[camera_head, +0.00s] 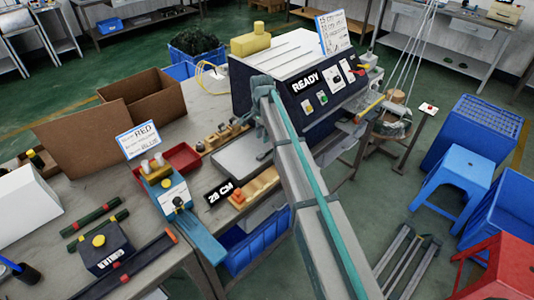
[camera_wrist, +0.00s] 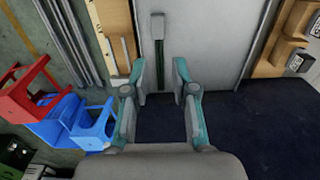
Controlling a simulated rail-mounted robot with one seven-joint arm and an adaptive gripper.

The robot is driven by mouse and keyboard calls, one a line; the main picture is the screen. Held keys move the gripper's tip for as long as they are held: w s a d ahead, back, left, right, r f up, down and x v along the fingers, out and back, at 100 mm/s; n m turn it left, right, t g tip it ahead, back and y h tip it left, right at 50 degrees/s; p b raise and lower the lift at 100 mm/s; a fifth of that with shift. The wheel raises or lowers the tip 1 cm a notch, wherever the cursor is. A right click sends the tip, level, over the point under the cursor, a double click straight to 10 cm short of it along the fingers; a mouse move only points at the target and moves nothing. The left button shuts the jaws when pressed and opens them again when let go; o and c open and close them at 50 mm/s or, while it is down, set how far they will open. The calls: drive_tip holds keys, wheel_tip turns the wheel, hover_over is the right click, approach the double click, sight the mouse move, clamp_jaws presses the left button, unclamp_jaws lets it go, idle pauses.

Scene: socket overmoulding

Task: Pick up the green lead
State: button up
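My gripper (camera_wrist: 154,75) is open in the wrist view, with its two teal and grey fingers apart. A thin dark greenish strip with a grey end (camera_wrist: 158,62) lies against a pale grey plate (camera_wrist: 205,35), beyond and between the fingertips. It may be the green lead, but I cannot be sure, and nothing shows gripped. In the head view my gripper (camera_head: 262,88) is by the front of the machine marked READY, small and partly hidden by my arm.
The READY machine (camera_head: 318,88) stands close behind my gripper. Blue stools (camera_head: 458,172) and a red stool (camera_head: 505,262) stand at right.

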sight(263, 154)
drive_tip(key=shift+s+f+p, duration=0.1)
drive_tip(key=shift+f+p, duration=1.65)
drive_tip(key=shift+f, duration=2.85)
clamp_jaws()
